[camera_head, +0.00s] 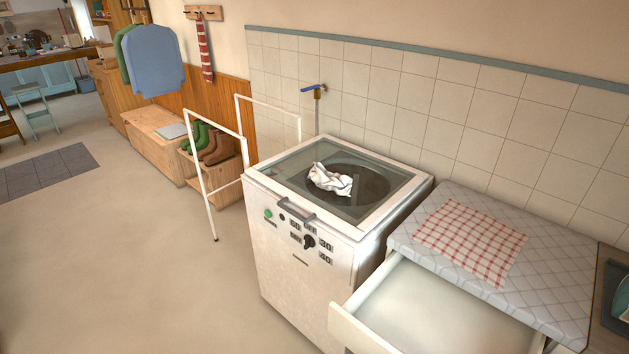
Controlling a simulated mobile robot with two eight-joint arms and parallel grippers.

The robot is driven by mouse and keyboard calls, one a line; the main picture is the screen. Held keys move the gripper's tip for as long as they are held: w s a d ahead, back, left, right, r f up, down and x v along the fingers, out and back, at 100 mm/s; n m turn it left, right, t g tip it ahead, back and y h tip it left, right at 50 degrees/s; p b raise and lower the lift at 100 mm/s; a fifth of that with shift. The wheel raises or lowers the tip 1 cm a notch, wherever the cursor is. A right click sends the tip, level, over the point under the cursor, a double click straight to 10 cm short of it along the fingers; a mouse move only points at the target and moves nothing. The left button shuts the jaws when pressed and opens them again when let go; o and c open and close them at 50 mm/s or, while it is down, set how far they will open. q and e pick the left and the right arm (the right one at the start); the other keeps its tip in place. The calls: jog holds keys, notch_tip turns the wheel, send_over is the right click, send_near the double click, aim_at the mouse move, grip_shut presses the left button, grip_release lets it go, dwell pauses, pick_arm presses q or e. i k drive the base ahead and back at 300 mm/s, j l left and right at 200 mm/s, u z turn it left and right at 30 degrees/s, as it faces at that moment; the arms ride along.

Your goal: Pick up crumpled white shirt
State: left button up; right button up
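The crumpled white shirt (330,180) lies at the washing machine (306,274), over the dark round drum opening. A clear glass lid (375,208) appears to cover the top, and I cannot tell whether the shirt lies on the glass or under it. The machine is white and boxy, with a handle (297,211) at its front top edge and knobs below. Neither of my grippers shows in the head view.
Right of the machine, an open empty drawer (430,311) juts out below a quilted top (555,273) with a red checked cloth (471,241). A white rack (207,182) stands left of the machine. A wooden box (226,188) holds boots.

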aim_at(324, 179)
jog(key=i+j+u, duration=0.1)
jog(key=i+j, duration=0.15)
jog(key=i, duration=0.15)
jog(key=i+j+u, duration=0.1)
jog(key=i, duration=0.3)
jog(key=j, duration=0.1)
